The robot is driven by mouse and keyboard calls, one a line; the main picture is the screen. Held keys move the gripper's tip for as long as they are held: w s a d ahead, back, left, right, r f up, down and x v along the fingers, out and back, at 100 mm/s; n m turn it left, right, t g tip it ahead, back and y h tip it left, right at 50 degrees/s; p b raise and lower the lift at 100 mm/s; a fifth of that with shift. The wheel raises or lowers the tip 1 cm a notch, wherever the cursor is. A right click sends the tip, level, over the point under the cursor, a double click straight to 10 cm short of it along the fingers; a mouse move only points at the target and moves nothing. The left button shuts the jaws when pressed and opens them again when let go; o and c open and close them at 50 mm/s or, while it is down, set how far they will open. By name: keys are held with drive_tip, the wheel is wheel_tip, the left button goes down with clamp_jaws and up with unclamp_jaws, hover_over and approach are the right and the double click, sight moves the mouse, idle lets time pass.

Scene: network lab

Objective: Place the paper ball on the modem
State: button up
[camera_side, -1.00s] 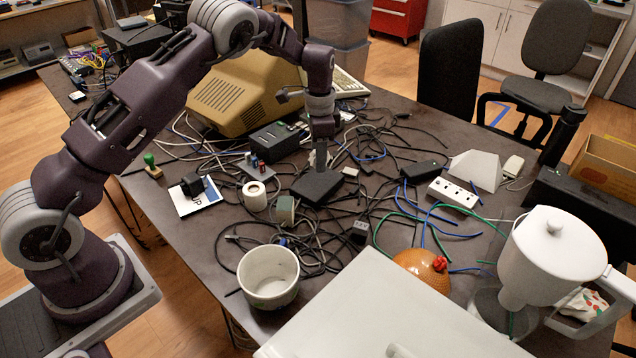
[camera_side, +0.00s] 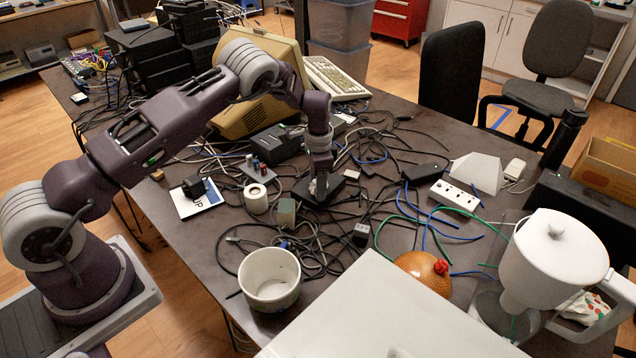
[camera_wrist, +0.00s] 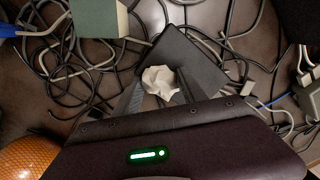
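The paper ball (camera_wrist: 160,82) is a small crumpled white lump between my fingertips in the wrist view. My gripper (camera_wrist: 158,88) has a finger on either side of it and appears shut on it. The modem, a flat black box (camera_wrist: 207,68), lies just beyond and under the ball. In the side view my gripper (camera_side: 321,186) points down, low over the middle of the modem (camera_side: 300,191). The ball is hard to make out there, and whether its underside touches the modem cannot be told.
Loose cables surround the modem. A small grey-green box (camera_side: 286,211), a white tape roll (camera_side: 257,198) and a white pot (camera_side: 269,278) stand nearer the camera. A tilted beige monitor (camera_side: 255,115) is behind. An orange dome (camera_side: 423,271) and a white pitcher (camera_side: 552,255) are at right.

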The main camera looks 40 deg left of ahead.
drive_tip(key=shift+o, duration=1.2)
wheel_tip(320, 180, up, 13)
drive_tip(key=shift+d+f, duration=0.2)
drive_tip(key=s+d+r+n+t+h, duration=0.1)
drive_tip(key=s+d+r+n, duration=0.15)
drive_tip(key=s+r, duration=0.75)
drive_tip(key=s+d+r+n+t, duration=0.25)
drive_tip(key=s+r, duration=0.45)
drive_tip(key=r, duration=0.5)
drive_tip(key=s+d+t, duration=0.1)
drive_tip(key=s, duration=0.9)
drive_tip(key=s+d+n+t, duration=0.1)
drive_tip(key=s+d, duration=0.1)
drive_tip(key=s, duration=0.9)
drive_tip(key=shift+d+f+n+y, duration=0.25)
drive_tip(key=shift+f+n+y, duration=0.05)
drive_tip(key=shift+f, duration=0.1)
